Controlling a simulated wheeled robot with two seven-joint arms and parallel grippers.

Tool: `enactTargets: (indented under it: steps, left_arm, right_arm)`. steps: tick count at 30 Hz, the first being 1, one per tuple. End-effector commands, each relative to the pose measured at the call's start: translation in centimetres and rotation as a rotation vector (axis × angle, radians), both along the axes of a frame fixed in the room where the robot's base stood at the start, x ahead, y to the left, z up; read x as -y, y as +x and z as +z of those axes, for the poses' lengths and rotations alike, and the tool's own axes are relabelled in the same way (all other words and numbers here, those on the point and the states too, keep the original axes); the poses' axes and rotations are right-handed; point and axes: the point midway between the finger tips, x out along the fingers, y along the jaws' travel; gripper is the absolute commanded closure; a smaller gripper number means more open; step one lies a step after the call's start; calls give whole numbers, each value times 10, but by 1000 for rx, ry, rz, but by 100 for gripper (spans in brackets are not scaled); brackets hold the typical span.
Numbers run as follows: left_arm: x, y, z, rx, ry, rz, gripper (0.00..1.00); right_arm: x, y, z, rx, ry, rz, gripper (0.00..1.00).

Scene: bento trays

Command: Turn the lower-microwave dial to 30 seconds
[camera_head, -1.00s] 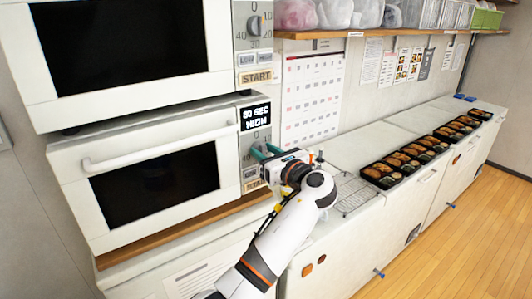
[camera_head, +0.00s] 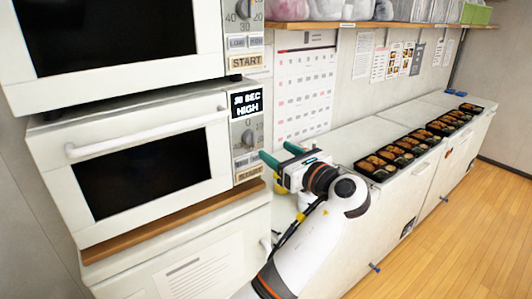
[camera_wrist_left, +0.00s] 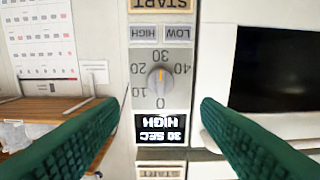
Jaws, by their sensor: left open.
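The lower microwave (camera_head: 60,195) has a grey dial (camera_head: 248,138) on its right-hand panel, below a black display (camera_head: 246,103) reading "30 SEC HIGH". The wrist view is upside down. There the dial (camera_wrist_left: 160,78) has its orange pointer mark toward the 30, and the display (camera_wrist_left: 162,128) again reads 30 SEC HIGH. My left gripper (camera_head: 281,155) is open, with green fingers apart and nothing between them. It is to the right of the dial in the head view, clear of it and facing the panel. My right gripper is not in view.
The upper microwave (camera_head: 110,75) stands on top, with its own dial and START button. A wall calendar (camera_head: 304,95) hangs beside the panel. Several black bento trays (camera_head: 378,171) line the white counter to the right. A wooden shelf (camera_head: 390,25) holds bags and bins above.

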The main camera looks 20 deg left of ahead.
Motion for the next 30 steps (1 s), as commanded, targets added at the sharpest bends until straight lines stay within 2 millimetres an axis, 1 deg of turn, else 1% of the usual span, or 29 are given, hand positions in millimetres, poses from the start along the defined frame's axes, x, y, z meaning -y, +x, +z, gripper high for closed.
enactTargets:
  steps: [1,3,7,17,20,22,23,26,27,29,30]
  left_arm:
    - [7,-5,-3,2,0,-3,42]
    - [14,-10,-2,2,0,-1,42]
    - [21,-16,-1,1,1,0,42]
    - [23,-18,0,1,1,0,42]
    - [22,-13,-13,-6,-9,-11,42]
    - [21,-5,-37,-16,-32,-36,42]
    - [20,-1,-52,-23,-48,-50,42]
    - [18,14,-117,-49,-131,-110,42]
    - [17,18,-148,-60,-177,-134,42]
    - [15,22,-195,-76,-255,-164,42]
    - [14,22,-226,-86,-309,-180,42]
  right_arm:
    - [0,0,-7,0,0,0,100]
    - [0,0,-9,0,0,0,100]
    - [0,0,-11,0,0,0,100]
    - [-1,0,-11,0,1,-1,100]
    - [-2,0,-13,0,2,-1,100]
    - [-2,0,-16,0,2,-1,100]
    - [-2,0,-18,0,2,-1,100]
    - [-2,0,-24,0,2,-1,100]
    - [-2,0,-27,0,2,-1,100]
    - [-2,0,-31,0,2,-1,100]
    - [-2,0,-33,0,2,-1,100]
